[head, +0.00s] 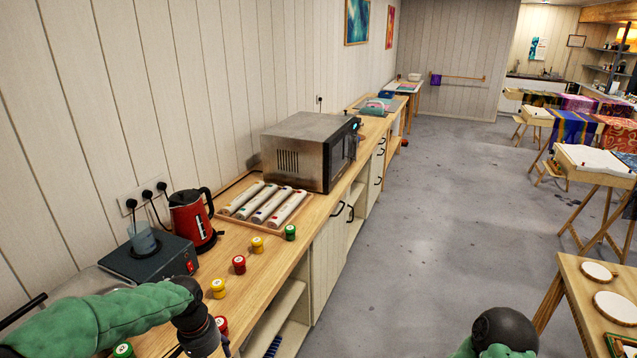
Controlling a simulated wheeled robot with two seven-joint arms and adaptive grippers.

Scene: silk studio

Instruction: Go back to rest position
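My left arm in its green sleeve (110,318) reaches in from the lower left over the wooden counter. Its dark wrist (200,335) points down at the bottom edge, by the counter's front. Only a small part of my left gripper (224,347) shows, and its fingers are cut off by the frame, so its opening is hidden. A rounded black and green part of my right arm (503,332) shows at the bottom right, over the floor. My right gripper is out of the frame.
On the counter (262,268) stand a red kettle (188,222), a hot plate with a beaker (143,238), a tray of rolls (225,211), a microwave (308,150) and several small colored jars (239,264). A wooden table (572,300) stands at right. The floor between (430,220) is clear.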

